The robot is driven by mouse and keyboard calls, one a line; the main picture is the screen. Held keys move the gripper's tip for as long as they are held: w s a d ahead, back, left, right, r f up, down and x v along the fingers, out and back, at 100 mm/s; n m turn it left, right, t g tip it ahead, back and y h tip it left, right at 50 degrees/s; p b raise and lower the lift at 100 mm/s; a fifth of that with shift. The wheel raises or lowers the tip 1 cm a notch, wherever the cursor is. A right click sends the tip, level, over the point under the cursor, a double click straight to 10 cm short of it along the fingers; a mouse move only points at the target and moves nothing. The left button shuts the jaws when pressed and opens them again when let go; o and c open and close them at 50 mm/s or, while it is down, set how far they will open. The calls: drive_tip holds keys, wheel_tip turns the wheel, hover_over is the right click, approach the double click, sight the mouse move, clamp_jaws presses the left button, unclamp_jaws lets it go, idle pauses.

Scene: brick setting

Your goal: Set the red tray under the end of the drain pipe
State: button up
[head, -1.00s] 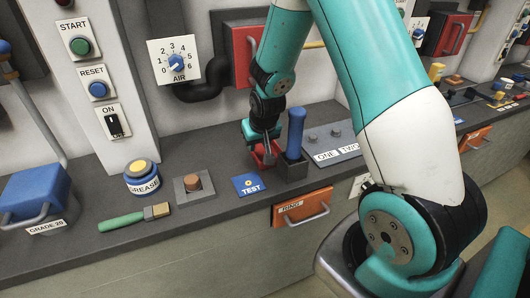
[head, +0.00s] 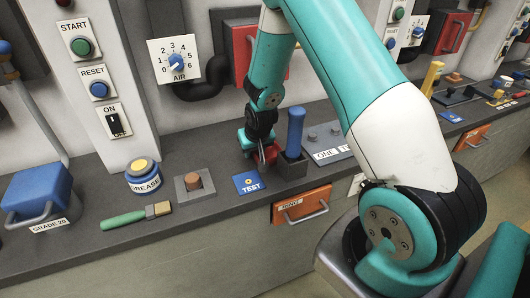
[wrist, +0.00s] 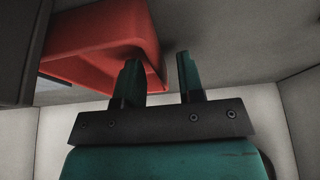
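The red tray (head: 272,153) sits on the bench, left of the blue-handled tool, and is partly hidden by my gripper (head: 257,157). In the wrist view the tray (wrist: 100,35) shows large at the upper left. There my gripper (wrist: 160,78) has its two fingers apart. A wall of the tray reaches between them, with a visible gap to the right finger. A black bent pipe (head: 200,93), which may be the drain pipe, runs along the wall below the AIR dial. I cannot make out its open end.
The blue-handled tool (head: 295,132) stands in a dark block close right of the tray. A blue TEST card (head: 249,183), a brown button block (head: 194,184), a brush (head: 137,216) and a grease jar (head: 142,178) lie to the left. Bench below the pipe looks clear.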

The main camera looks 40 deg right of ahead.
drive_tip(key=shift+f, duration=0.1)
clamp_jaws()
idle(0.4)
